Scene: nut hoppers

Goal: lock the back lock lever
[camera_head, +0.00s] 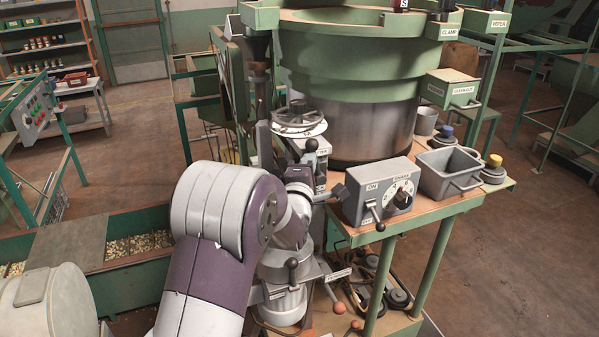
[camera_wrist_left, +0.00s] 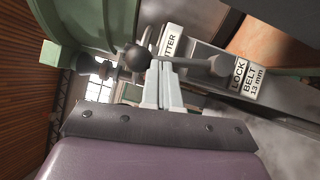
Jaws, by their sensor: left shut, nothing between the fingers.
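In the left wrist view, a lock lever with a dark ball knob (camera_wrist_left: 137,57) lies nearly level, its rod running right to a rounded end beside a "LOCK BELT 13 mm" label (camera_wrist_left: 245,80). My left gripper (camera_wrist_left: 163,80) is shut and empty, its pale fingertips at the rod close to the knob. The rod crosses in front of the tips; I cannot tell whether they touch. In the head view, a dark-knobbed lever (camera_head: 311,146) stands just beyond my left wrist, which hides its surroundings and the fingers. My right gripper is not in view.
A grey control box (camera_head: 378,192) and a grey bin (camera_head: 448,172) stand on the bench to the right. The big green and steel hopper (camera_head: 350,90) rises behind. Another dark-knobbed lever (camera_head: 292,264) is lower, close to my arm.

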